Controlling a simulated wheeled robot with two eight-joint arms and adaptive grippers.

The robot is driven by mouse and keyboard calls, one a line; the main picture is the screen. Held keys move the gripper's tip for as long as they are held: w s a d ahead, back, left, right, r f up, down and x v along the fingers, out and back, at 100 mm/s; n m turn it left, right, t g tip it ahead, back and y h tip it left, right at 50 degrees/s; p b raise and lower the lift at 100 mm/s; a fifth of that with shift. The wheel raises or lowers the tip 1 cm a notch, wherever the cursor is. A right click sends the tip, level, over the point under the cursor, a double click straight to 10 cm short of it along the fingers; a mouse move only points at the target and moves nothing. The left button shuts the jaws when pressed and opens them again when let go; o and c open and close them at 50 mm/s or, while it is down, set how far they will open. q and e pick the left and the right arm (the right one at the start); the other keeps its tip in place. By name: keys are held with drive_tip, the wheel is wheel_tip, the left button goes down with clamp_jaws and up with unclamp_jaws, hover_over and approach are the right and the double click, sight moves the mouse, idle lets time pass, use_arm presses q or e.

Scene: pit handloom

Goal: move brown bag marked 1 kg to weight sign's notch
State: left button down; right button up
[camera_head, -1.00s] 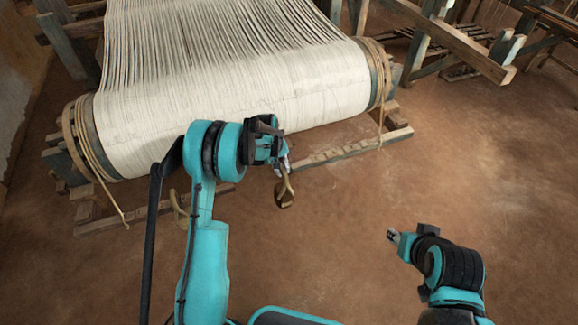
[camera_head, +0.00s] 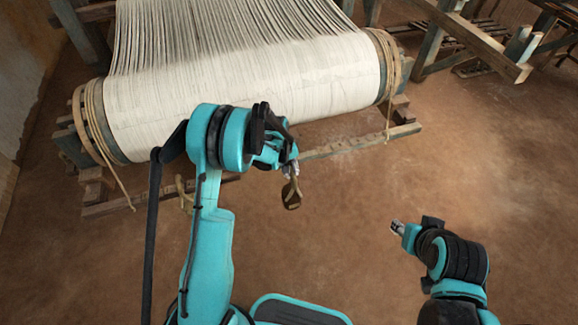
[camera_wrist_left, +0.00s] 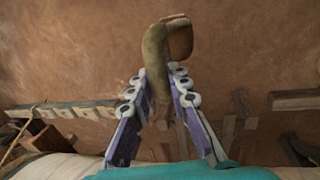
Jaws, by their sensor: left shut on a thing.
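My left gripper (camera_head: 288,166) is shut on a small brown thing (camera_head: 292,204), which I take to be the brown bag. The bag hangs below the fingertips, above the earthen floor. I cannot read a 1 kg mark. My right gripper (camera_head: 396,228) is empty over the floor at the right, its jaws too small to judge. I cannot make out a weight sign or its notch.
The loom's cloth roll (camera_head: 240,85), wound with white warp, spans the upper left. A low wooden rail (camera_head: 350,147) lies in front of it, near the bag. Wooden loom frames (camera_head: 480,45) stand at the upper right. The floor (camera_head: 480,190) at right is clear.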

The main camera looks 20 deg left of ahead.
sight(295, 179)
use_arm(q)
drive_tip(key=shift+s+d+r, duration=0.25)
drive_tip(key=shift+s+d, duration=0.35)
drive_tip(key=shift+s, duration=0.3)
drive_tip(key=shift+s+d+r, duration=0.2)
drive_tip(key=shift+s+d, duration=0.4)
drive_tip(key=shift+s, duration=0.25)
drive_tip(key=shift+d, duration=0.1)
